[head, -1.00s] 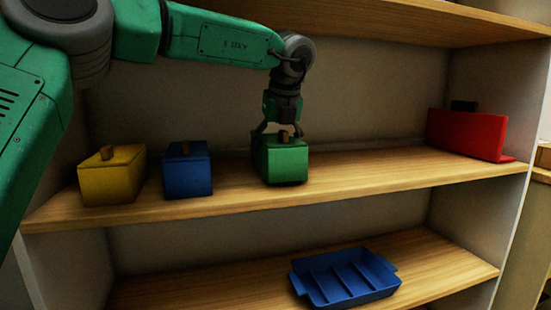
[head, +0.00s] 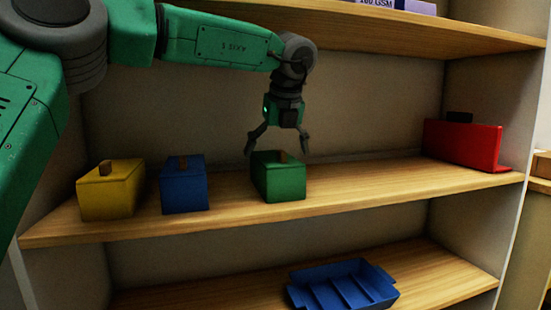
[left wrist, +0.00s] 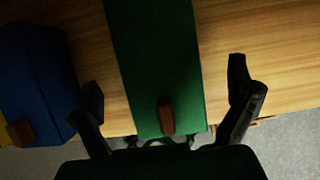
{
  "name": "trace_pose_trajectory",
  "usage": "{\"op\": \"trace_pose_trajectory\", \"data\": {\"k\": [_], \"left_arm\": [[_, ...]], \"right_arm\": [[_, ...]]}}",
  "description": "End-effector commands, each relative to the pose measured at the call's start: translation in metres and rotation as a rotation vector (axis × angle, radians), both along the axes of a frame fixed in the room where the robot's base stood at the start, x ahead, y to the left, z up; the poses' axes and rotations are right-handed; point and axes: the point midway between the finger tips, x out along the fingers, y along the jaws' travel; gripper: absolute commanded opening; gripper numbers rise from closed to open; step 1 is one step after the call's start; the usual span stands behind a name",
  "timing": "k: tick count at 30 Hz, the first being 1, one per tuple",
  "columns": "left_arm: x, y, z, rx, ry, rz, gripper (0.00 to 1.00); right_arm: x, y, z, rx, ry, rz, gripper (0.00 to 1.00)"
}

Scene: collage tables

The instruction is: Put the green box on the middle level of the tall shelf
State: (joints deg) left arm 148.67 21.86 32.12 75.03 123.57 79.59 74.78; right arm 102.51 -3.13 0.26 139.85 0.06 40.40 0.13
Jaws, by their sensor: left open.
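The green box (head: 279,178) stands upright on the middle level (head: 350,190) of the tall shelf, right of a blue box. It has a brown knob on its lid. My left gripper (head: 278,150) is open and empty just above the box, its fingers spread wider than the box. In the left wrist view the green box (left wrist: 155,65) and its knob show between the two open fingers (left wrist: 170,100), touching neither. My right gripper is in no view.
A blue box (head: 184,188) and a yellow box (head: 108,192) stand to the left on the same level. A red holder (head: 462,143) stands at the right end. A blue divided tray (head: 342,286) lies on the level below.

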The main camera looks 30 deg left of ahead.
Motion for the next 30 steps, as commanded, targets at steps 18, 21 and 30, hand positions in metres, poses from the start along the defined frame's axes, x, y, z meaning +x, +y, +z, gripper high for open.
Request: {"op": "trace_pose_trajectory", "data": {"k": [18,21,30], "left_arm": [[-0.076,-0.090,0.012,0.002,0.001,-0.001,0.98],[-0.080,-0.094,0.011,0.001,0.001,0.001,0.98],[-0.080,-0.095,0.011,0.000,0.000,0.001,0.98]], "right_arm": [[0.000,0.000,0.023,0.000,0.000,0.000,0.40],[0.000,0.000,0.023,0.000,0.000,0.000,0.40],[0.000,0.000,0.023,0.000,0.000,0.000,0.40]]}}
